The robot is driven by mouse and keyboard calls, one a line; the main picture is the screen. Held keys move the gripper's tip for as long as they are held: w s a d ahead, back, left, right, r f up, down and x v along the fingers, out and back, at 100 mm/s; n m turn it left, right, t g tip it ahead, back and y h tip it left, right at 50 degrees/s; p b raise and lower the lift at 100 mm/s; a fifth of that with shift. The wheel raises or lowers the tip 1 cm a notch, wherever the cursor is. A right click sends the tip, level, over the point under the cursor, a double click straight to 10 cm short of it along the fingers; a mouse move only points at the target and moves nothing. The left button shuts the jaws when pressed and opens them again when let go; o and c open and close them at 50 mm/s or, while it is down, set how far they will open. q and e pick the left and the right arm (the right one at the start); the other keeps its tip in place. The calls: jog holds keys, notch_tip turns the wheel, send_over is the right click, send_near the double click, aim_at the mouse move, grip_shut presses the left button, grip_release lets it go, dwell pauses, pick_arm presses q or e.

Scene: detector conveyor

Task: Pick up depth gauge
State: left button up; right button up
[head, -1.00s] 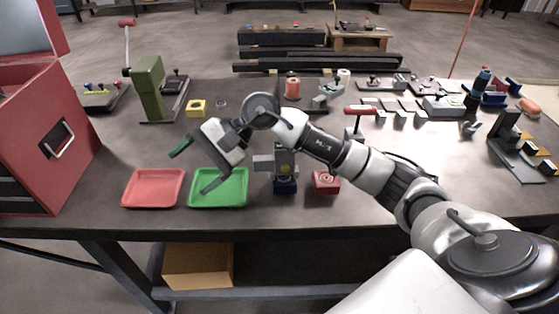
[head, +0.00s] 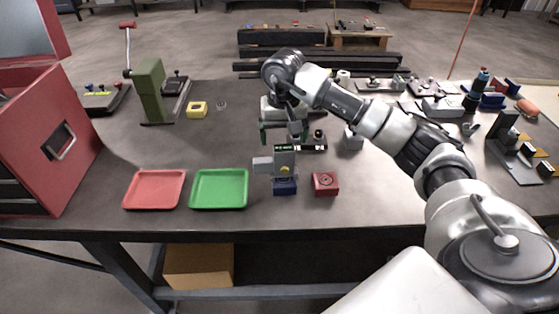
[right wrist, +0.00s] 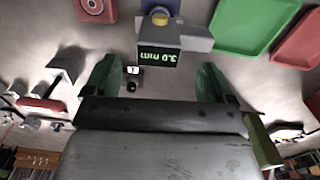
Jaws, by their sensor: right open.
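The depth gauge (head: 285,157) is a grey block with a green-lit display and a yellow round part. It stands upright on a small blue block (head: 285,187) near the table's front. In the right wrist view the gauge (right wrist: 175,38) shows "3.0 mm" on its display. My right gripper (head: 284,132) is open and empty, with green fingertips, just behind and above the gauge. In the right wrist view the fingers (right wrist: 157,80) stand apart on either side of the display, with the gauge beyond them. My left gripper is not in view.
A red block (head: 326,184) stands close right of the gauge. A green tray (head: 219,204) and a red tray (head: 154,204) lie to its left. A red toolbox (head: 80,150) stands at the far left.

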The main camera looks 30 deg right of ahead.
aim_at(284, 148)
notch_tip(284, 148, down, 4)
jog(key=shift+r+p, duration=0.2)
jog(key=shift+p, duration=0.75)
jog(key=shift+d+f, duration=0.1)
jog(key=shift+f, duration=0.5)
jog(key=c, duration=1.1)
jog(key=shift+c, duration=1.3)
